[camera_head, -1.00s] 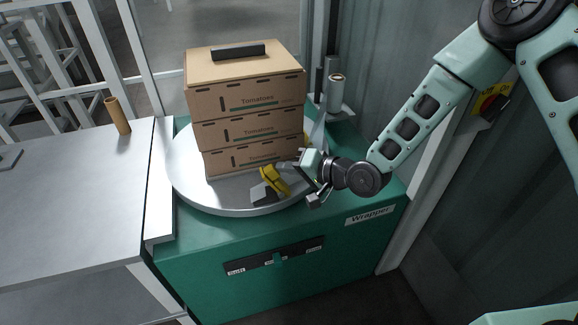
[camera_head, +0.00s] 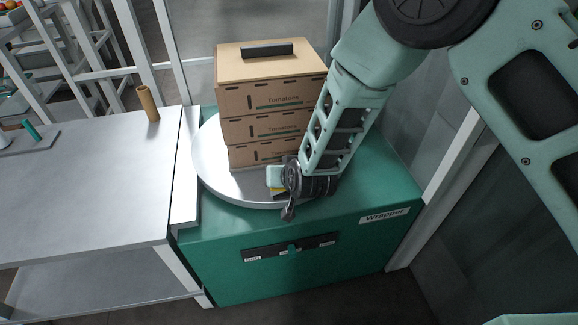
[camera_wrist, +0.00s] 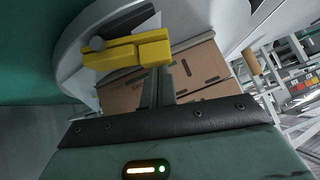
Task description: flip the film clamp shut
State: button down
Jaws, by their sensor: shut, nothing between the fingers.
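The film clamp's yellow bar (camera_wrist: 126,52) shows in the wrist view at the edge of the round turntable, with a dark base part (camera_wrist: 126,22) beside it. My gripper (camera_wrist: 158,72) is shut and empty, its fingertips close to the bar's edge; I cannot tell whether they touch. I cannot tell whether the clamp is open or shut.
A stack of tomato boxes (camera_head: 262,97) stands on the turntable (camera_head: 212,180), close to the clamp. The green wrapper (camera_head: 330,222) is under it. A grey table (camera_head: 85,190) with a brown tube (camera_head: 148,103) adjoins at left. A wall stands at right.

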jog(key=shift+s+a+f+n+h+p, duration=0.1)
jog(key=shift+a+f+n+h+p, duration=0.3)
jog(key=shift+h, duration=0.3)
jog(key=shift+s+a+f, duration=0.1)
jog(key=shift+a+f, duration=0.2)
jog(key=shift+f, duration=0.1)
jog(key=shift+f, duration=0.1)
